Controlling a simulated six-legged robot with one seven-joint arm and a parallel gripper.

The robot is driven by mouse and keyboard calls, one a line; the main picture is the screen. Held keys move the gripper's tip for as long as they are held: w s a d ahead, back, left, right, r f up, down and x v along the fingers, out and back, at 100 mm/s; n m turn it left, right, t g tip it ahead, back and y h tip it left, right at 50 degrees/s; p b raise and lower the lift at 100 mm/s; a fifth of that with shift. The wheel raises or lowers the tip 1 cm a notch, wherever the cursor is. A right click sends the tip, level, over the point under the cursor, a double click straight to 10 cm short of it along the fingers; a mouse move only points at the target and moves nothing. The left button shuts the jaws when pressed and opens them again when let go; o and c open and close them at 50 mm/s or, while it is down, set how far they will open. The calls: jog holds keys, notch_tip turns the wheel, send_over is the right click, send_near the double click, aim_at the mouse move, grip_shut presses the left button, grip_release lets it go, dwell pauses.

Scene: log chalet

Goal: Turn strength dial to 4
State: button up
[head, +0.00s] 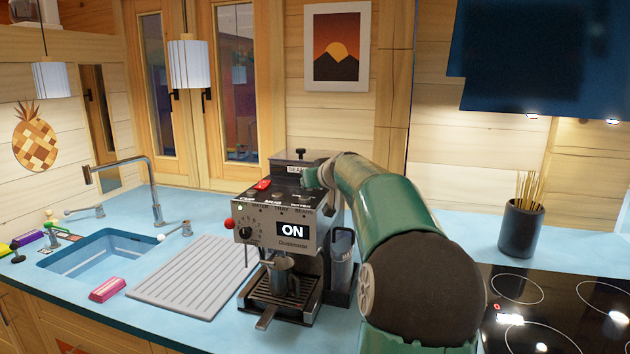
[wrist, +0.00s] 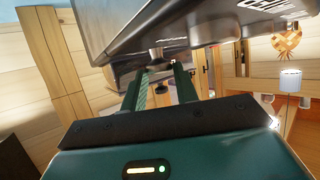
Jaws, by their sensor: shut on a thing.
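The grey coffee machine (head: 270,225) stands on the blue counter, with a lit "ON" display. A small dark dial (head: 247,232) with marks around it is on its front, left of the display; I cannot read its setting. My green arm reaches over the machine's top right, and my gripper is small and partly hidden there. In the wrist view, my gripper (wrist: 160,72) has its two green fingers on either side of a small knob (wrist: 155,55) on the machine's grey body (wrist: 185,25). I cannot tell which knob this is.
A ribbed drying mat (head: 190,277) and the sink (head: 95,250) lie left of the machine. A pink sponge (head: 107,289) is near the counter's front edge. The black hob (head: 555,310) and a dark pot of sticks (head: 520,228) are right of my arm.

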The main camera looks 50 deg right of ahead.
jog(key=shift+w+a+m+g+h, duration=0.15)
jog(key=shift+m+g+h, duration=0.1)
jog(key=shift+m+h, duration=0.25)
jog(key=shift+w+a+m+g+h, duration=0.15)
jog(key=shift+m+g+h, duration=0.1)
jog(key=shift+m+h, duration=0.2)
jog(key=shift+w+a+m+g+h, duration=0.1)
jog(key=shift+a+m+g+h, duration=0.05)
jog(key=shift+m+g+h, duration=0.4)
jog(key=shift+w+a+m+g+h, duration=0.15)
jog(key=shift+m+g+h, duration=0.2)
jog(key=shift+m+h, duration=0.35)
jog(key=shift+a+m+g+h, duration=0.1)
jog(key=shift+m+g+h, duration=0.8)
jog(key=shift+m+g, duration=0.15)
jog(key=shift+w+a+m+g+h, duration=0.1)
jog(key=shift+w+m+g+h, duration=0.15)
jog(key=shift+m+g+h, duration=0.45)
jog(key=shift+w+m+g+h, duration=0.2)
jog(key=shift+m+g+h, duration=0.1)
jog(key=shift+m+g, duration=1.3)
jog(key=o, duration=1)
